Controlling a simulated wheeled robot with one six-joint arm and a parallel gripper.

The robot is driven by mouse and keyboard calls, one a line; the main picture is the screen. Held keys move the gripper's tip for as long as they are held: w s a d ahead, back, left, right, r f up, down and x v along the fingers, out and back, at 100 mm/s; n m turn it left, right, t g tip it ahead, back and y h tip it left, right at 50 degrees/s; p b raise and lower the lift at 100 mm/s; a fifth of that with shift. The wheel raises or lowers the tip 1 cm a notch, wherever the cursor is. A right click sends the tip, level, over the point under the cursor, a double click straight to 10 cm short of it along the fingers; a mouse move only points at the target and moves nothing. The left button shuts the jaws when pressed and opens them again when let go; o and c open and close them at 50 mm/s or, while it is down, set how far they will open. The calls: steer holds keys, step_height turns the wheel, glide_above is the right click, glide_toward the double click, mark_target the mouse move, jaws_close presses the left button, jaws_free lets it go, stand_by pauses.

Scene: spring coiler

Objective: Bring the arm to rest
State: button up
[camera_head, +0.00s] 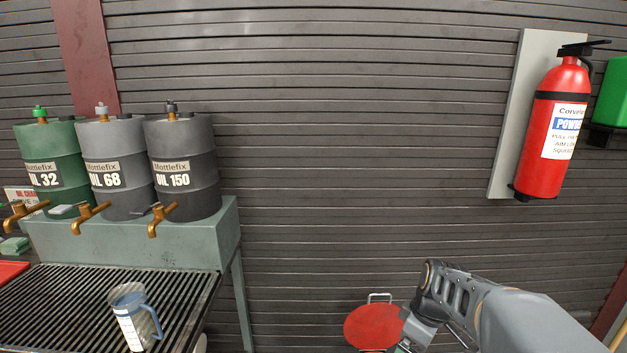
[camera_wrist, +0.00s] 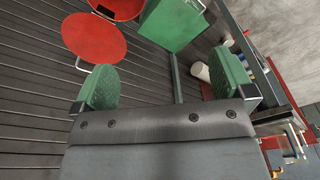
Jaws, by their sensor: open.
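My gripper (camera_wrist: 165,82) is open in the wrist view. Its two green-padded fingers stand wide apart with nothing held between them. In the head view my arm reaches in from the lower right and bends downward, and its end is cut off by the bottom edge. The arm's end is in front of the slatted wall, right of the drum stand (camera_head: 130,240), and overlaps the right edge of a round red lid (camera_head: 372,327).
Three oil drums (camera_head: 182,170) with brass taps stand on the stand at the left. A clear jug (camera_head: 133,318) stands on the grating (camera_head: 60,290). A red fire extinguisher (camera_head: 555,130) hangs on the wall at the upper right. The middle of the wall is clear.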

steer(key=s+a+r+m+t+p, duration=0.1)
steer(key=s+r+m+p, duration=0.2)
steer(key=r, duration=0.3)
steer(key=s+a+r+m+t+h+p, duration=0.1)
steer(key=s+a+r+m+p, duration=0.1)
steer(key=r+p, duration=0.3)
steer(key=s+a+r+m+p, duration=0.2)
steer(key=s+r+m+p, duration=0.2)
steer(key=r, duration=0.3)
steer(key=shift+s+r+t, duration=0.4)
steer(key=shift+s, duration=0.2)
steer(key=shift+m, duration=0.3)
steer(key=shift+c, duration=0.4)
